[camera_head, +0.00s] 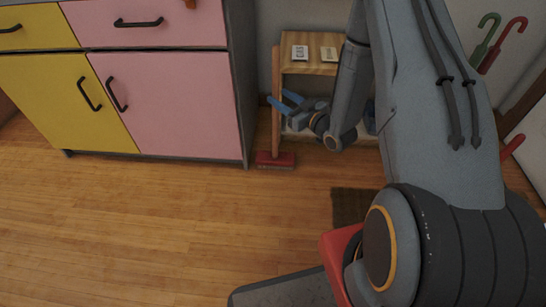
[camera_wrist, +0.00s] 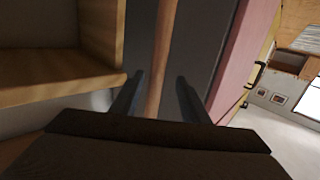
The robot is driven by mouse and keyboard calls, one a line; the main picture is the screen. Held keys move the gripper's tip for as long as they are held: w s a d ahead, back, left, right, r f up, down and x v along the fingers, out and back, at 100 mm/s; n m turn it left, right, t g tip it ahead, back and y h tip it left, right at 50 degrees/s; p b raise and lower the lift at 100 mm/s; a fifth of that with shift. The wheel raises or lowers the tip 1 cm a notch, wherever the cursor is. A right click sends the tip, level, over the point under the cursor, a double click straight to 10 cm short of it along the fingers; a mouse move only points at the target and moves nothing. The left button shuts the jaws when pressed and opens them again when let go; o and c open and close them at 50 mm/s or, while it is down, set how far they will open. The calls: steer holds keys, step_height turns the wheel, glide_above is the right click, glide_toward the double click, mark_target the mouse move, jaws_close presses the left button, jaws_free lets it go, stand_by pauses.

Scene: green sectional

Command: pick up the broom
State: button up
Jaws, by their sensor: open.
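The broom (camera_head: 276,128) stands upright in the gap between the pink cabinet and the wooden shelf. It has a brown wooden handle and a red head (camera_head: 275,160) on the floor. My gripper (camera_head: 280,99), with blue fingers, is open at about mid-height of the handle. In the wrist view the handle (camera_wrist: 164,55) runs between the two dark fingers (camera_wrist: 158,98) of my gripper, with a gap on each side. I cannot tell whether either finger touches it.
The pink and yellow cabinet (camera_head: 165,105) stands left of the broom. The wooden shelf (camera_head: 313,68) with small cards stands right of it, partly hidden by my arm. A dark mat (camera_head: 352,205) lies on the floor. Green and red umbrella handles (camera_head: 485,35) show at right. Floor at left is clear.

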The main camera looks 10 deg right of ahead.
steer(key=shift+w+f+y+b, duration=0.2)
steer(key=shift+f+y+b, duration=0.1)
steer(key=shift+f, duration=0.2)
steer(key=b+x, duration=0.3)
steer(key=x, duration=0.4)
steer(key=shift+w, duration=0.35)
steer(key=shift+d, duration=0.15)
steer(key=shift+c, duration=0.3)
steer(key=shift+r, duration=0.1)
jaws_close()
